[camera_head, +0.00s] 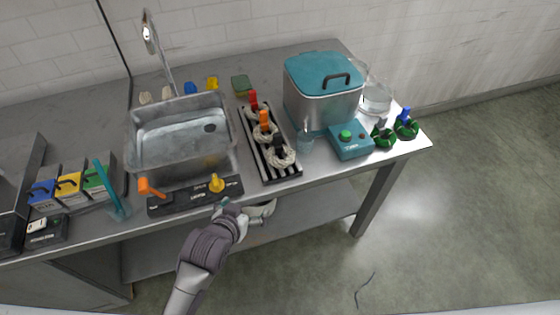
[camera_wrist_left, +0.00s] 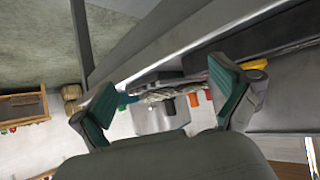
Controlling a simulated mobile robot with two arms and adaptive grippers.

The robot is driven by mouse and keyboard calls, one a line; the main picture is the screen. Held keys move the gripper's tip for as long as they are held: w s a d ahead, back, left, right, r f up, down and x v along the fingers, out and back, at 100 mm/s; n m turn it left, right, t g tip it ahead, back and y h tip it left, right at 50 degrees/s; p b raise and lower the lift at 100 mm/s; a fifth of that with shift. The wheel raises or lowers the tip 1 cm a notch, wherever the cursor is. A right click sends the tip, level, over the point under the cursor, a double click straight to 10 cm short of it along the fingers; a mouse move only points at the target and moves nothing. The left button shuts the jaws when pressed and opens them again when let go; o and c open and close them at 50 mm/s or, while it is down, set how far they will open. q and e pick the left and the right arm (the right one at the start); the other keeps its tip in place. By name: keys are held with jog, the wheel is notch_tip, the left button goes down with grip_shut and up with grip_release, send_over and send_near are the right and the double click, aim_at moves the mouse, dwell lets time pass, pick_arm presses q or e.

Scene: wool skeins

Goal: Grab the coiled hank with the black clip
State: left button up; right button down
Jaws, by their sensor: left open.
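The coiled cream hank with the black clip (camera_head: 281,157) lies at the near end of a slotted rack (camera_head: 290,176) on the counter. Two similar hanks lie behind it on the rack, one with an orange clip (camera_head: 264,120) and one with a red clip (camera_head: 253,100). My left gripper (camera_head: 246,211) is low at the counter's front edge, in front of and left of the rack, apart from the hank. In the wrist view the left gripper (camera_wrist_left: 164,78) is open, with teal pads spread. A cream hank (camera_wrist_left: 155,97) shows beyond them, small and partly unclear.
The sink (camera_head: 180,140) is left of the rack, with a black panel bearing orange and yellow taps (camera_head: 216,184) in front. A lidded pot (camera_head: 322,90), a clear beaker (camera_head: 305,142) and a teal box (camera_head: 350,142) stand to the right. Green hanks (camera_head: 383,135) lie at far right.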

aim_at(280, 153)
pick_arm(q)
jog(key=w+d+r+t+h, duration=0.2)
jog(key=w+d+r+t, duration=0.1)
jog(key=w+d+r, duration=0.3)
jog(key=shift+m, duration=0.4)
jog(key=x, duration=0.6)
jog(key=shift+w+a, duration=0.1)
jog(key=shift+a, duration=0.2)
jog(key=shift+f+x, duration=0.2)
jog(key=shift+x, duration=2.65)
jog(key=shift+a, duration=0.2)
jog(key=shift+c, duration=0.3)
jog(key=c, duration=0.7)
jog(key=shift+o, duration=0.2)
jog(key=shift+r+p, duration=0.1)
jog(key=shift+p, duration=0.25)
